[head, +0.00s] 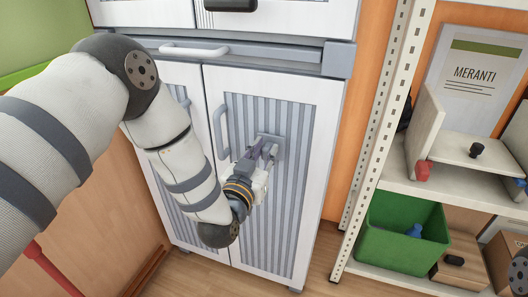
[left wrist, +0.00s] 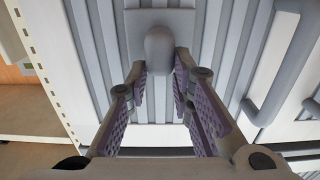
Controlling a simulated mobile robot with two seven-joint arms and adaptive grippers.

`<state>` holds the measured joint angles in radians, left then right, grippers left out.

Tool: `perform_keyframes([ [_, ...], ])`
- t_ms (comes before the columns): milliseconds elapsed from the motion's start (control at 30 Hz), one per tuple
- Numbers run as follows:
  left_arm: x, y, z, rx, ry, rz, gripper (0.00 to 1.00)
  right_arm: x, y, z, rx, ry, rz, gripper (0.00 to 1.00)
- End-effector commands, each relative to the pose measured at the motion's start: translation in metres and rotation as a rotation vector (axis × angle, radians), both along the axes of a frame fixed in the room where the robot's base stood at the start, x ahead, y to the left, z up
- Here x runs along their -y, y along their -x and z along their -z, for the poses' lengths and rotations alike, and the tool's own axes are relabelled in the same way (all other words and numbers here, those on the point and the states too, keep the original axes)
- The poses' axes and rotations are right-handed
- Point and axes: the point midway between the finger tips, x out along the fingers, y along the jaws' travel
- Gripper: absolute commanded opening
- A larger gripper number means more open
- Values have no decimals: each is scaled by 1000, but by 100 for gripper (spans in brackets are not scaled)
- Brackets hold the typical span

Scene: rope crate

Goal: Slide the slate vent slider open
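The slate vent slider (head: 277,141) is a grey plate with a rounded knob on the ribbed panel of the cabinet's right door (head: 302,190). In the left wrist view the slider's knob (left wrist: 159,48) stands out at the top middle. My left gripper (head: 263,150) reaches it from below. Its purple-padded fingers (left wrist: 161,68) lie on both sides of the knob, close against it with no clear gap. The fingers hide part of the slider in the head view. My right gripper is not in view.
Vertical door handles (head: 219,132) stand left of my left gripper. A drawer handle (head: 193,51) is above the doors. Floor shows between cabinet and shelf.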

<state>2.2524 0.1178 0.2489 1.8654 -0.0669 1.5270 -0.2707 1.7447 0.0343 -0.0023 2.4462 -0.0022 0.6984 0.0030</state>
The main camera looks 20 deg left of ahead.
Motion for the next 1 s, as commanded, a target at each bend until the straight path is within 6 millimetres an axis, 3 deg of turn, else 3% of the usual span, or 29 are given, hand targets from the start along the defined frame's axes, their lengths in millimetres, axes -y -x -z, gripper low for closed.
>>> perform_keyframes([
  [267,4,0,0,0,0,1,0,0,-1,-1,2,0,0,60],
  [600,61,2,0,-1,1,2,0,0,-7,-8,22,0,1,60],
  [933,66,3,1,-3,3,4,0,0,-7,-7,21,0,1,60],
  [967,66,3,1,-3,3,4,25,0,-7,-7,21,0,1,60],
  [1000,66,3,1,-3,3,5,34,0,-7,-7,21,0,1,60],
])
